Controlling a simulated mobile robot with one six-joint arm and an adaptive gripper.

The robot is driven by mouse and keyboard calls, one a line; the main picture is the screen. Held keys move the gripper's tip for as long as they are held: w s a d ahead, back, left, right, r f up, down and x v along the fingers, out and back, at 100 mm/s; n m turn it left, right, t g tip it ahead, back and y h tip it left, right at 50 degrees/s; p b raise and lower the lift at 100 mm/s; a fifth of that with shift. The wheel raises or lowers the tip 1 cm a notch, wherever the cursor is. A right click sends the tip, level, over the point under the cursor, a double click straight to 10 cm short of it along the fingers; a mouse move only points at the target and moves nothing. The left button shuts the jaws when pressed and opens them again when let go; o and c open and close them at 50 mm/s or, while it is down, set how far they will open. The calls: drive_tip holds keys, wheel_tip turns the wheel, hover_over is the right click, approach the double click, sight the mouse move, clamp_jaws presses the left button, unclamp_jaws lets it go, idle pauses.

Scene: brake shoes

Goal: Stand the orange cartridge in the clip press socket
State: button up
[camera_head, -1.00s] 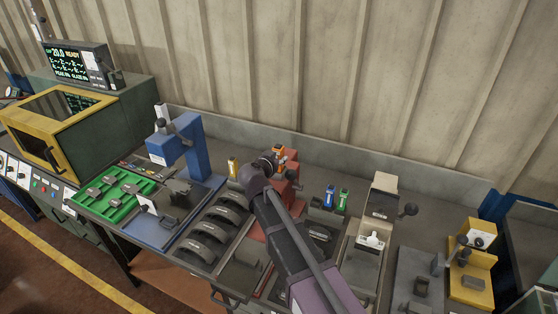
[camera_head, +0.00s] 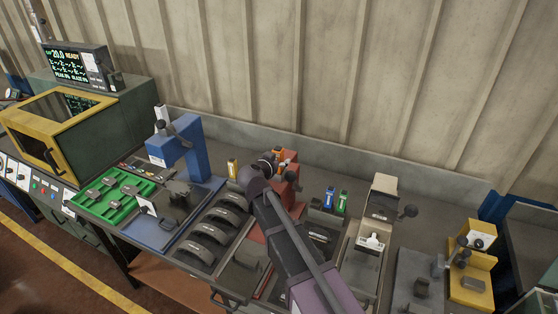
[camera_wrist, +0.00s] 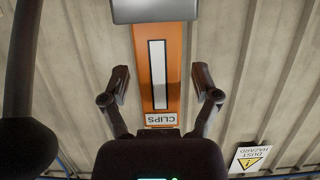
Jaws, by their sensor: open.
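The orange cartridge (camera_head: 279,153) stands at the top of the red clip press (camera_head: 292,174), partly hidden by my gripper (camera_head: 268,162) in the head view. In the wrist view the orange cartridge (camera_wrist: 175,70) fills the middle, with a white strip and an upside-down "CLIPS" label. My gripper (camera_wrist: 160,87) is open, one finger on each side of the cartridge, with a visible gap at both sides. A grey block (camera_wrist: 155,11) covers the cartridge's end at the picture's top. How the cartridge sits in the socket is hidden in the head view.
A blue press (camera_head: 185,150), curved brake shoes (camera_head: 214,232) and a grey lever machine (camera_head: 380,205) crowd the bench. The corrugated wall (camera_head: 330,70) is behind.

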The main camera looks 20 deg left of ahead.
drive_tip(key=d+p+v, duration=0.1)
drive_tip(key=p+v, duration=0.2)
drive_tip(key=v, duration=0.9)
drive_tip(key=shift+a+p, duration=0.4)
drive_tip(key=shift+a, duration=0.05)
